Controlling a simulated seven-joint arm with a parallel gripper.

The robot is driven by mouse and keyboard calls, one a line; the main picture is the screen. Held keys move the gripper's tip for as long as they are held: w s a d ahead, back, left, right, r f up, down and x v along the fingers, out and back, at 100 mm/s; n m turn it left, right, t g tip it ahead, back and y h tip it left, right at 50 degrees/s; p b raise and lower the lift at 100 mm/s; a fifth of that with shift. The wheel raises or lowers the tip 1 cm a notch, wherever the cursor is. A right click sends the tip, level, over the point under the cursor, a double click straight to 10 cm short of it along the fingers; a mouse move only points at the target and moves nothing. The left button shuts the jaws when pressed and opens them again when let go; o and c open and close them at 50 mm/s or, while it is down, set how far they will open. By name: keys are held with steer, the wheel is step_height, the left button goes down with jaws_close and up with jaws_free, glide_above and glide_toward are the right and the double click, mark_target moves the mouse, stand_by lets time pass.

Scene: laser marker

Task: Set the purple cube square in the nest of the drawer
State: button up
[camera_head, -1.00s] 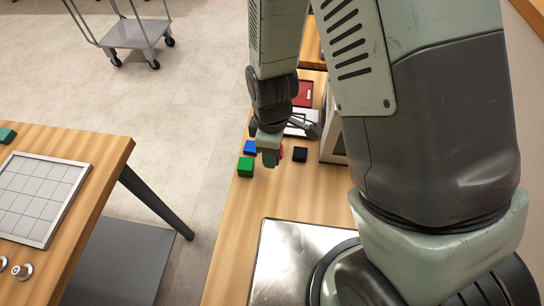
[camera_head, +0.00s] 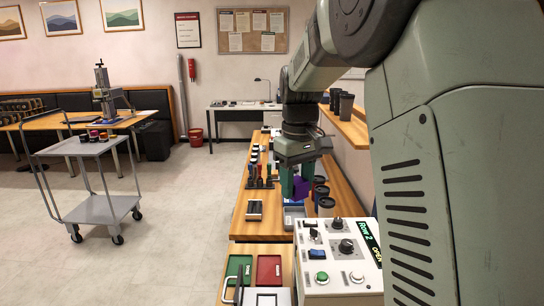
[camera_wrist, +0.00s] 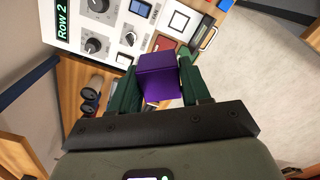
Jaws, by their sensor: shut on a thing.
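The purple cube (camera_head: 302,188) is held between the green fingers of my gripper (camera_head: 298,185), above the bench and behind the control box in the head view. In the wrist view the cube (camera_wrist: 158,75) fills the gap between both fingers (camera_wrist: 160,92), and looks slightly turned in the picture.
The white control box (camera_head: 340,283) with knobs, buttons and a "Row 2 OPEN" display stands right of the drawer. Dark cups (camera_head: 326,206) stand behind it. A small dark-topped block (camera_head: 255,210) and a tool rack (camera_head: 259,178) are on the bench (camera_head: 240,232). A grey cart (camera_head: 100,205) stands left.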

steer(key=d+r+m, duration=0.3)
steer(key=d+r, duration=0.3)
steer(key=r, duration=0.4)
steer(key=s+f+m, duration=0.4)
steer(key=s+f, duration=0.3)
steer(key=f, duration=0.6)
glide_above(267, 303)
step_height(267, 303, down, 22)
step_height(267, 303, down, 6)
steer(key=shift+r, duration=0.15)
steer(key=shift+f, duration=2.1)
steer(key=shift+f, duration=0.15)
steer(key=o, duration=1.3)
steer(key=shift+c, duration=0.2)
